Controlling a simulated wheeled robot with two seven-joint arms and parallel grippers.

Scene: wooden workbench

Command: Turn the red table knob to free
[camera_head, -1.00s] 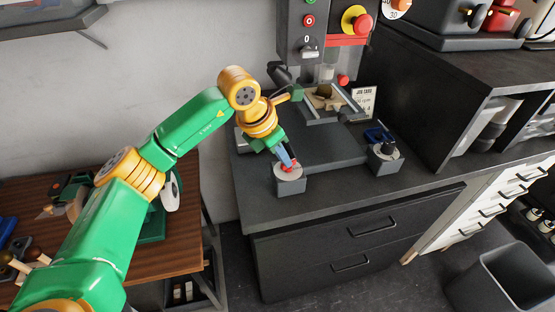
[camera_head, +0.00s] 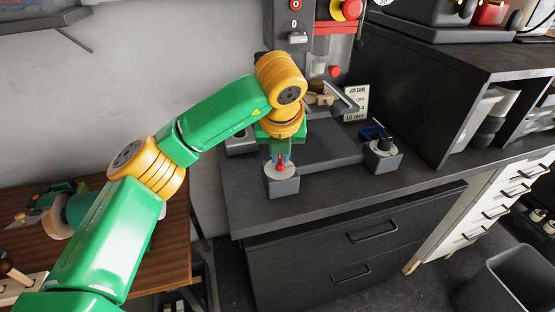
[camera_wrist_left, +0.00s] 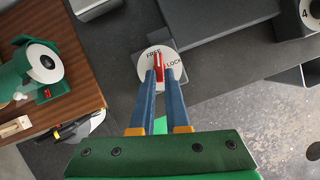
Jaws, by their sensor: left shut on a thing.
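The red table knob (camera_head: 281,165) stands on a white round dial on top of a grey block (camera_head: 283,187) at the front left of the machine. In the left wrist view the red knob (camera_wrist_left: 158,66) lies between the blue fingertips, and the dial (camera_wrist_left: 146,76) shows the words FREE and LOCK. The knob's bar points roughly toward the gap beside FREE. My left gripper (camera_wrist_left: 159,76) is shut on the knob from above; in the head view the gripper (camera_head: 280,158) partly covers it. My right gripper is not in view.
A similar grey block with a dark knob (camera_head: 384,144) stands to the right. The machine's column with a red button (camera_head: 352,9) rises behind. A job card (camera_head: 355,103) stands beside it. A wooden bench (camera_head: 175,245) is at left, beyond a gap.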

